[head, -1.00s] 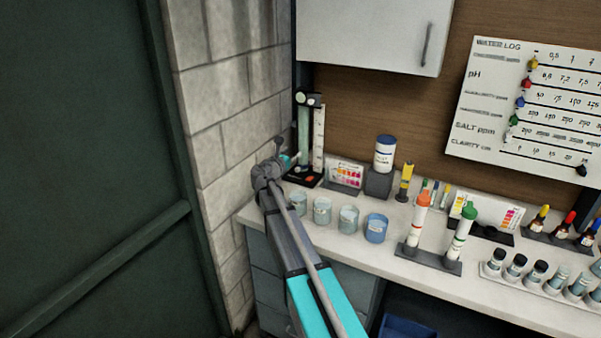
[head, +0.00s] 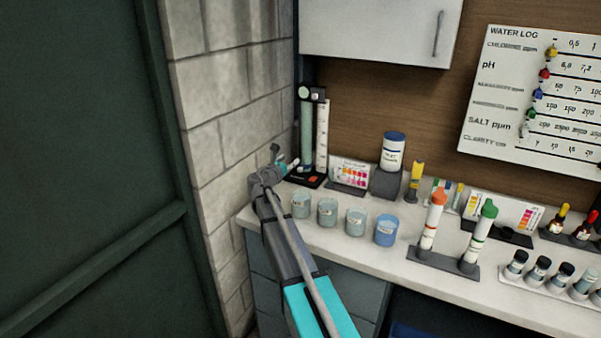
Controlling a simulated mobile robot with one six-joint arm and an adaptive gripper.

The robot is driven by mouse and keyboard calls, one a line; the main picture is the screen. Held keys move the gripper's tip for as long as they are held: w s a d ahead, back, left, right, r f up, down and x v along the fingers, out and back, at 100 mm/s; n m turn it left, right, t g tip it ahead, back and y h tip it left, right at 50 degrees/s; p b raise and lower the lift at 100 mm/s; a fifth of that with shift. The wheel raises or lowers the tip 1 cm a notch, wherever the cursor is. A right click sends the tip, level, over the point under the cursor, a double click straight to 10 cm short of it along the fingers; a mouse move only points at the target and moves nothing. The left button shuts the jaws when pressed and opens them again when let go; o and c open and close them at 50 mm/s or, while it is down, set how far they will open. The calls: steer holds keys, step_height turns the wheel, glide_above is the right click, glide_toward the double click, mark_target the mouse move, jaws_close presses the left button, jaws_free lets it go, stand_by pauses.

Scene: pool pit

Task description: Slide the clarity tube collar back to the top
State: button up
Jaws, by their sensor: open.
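The clarity tube (head: 306,138) is a tall, pale green upright tube in the back left corner of the counter. A white graduated scale (head: 322,138) stands along its right side. A black piece with a pale round face (head: 305,93) sits at its top, and a black base (head: 303,178) with a small orange mark is at its foot. I cannot clearly pick out the collar. My gripper (head: 284,163) is open, low and just left of the tube, near the base. My arm partly hides it, and I cannot tell whether it touches anything.
The block wall (head: 215,150) is close on the left. Several cups (head: 327,211) line the counter front, right of my arm. A colour chart (head: 350,172) and a white jar (head: 393,152) stand right of the tube. A wall cabinet (head: 375,32) hangs above.

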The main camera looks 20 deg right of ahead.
steer(key=shift+d+f, duration=0.1)
steer(key=shift+d, duration=0.05)
steer(key=b, duration=0.8)
glide_toward(299, 170)
steer(key=shift+f+x, duration=0.25)
steer(key=shift+x, duration=0.95)
steer(key=shift+r+x, duration=0.2)
steer(key=shift+x, duration=3.55)
jaws_close()
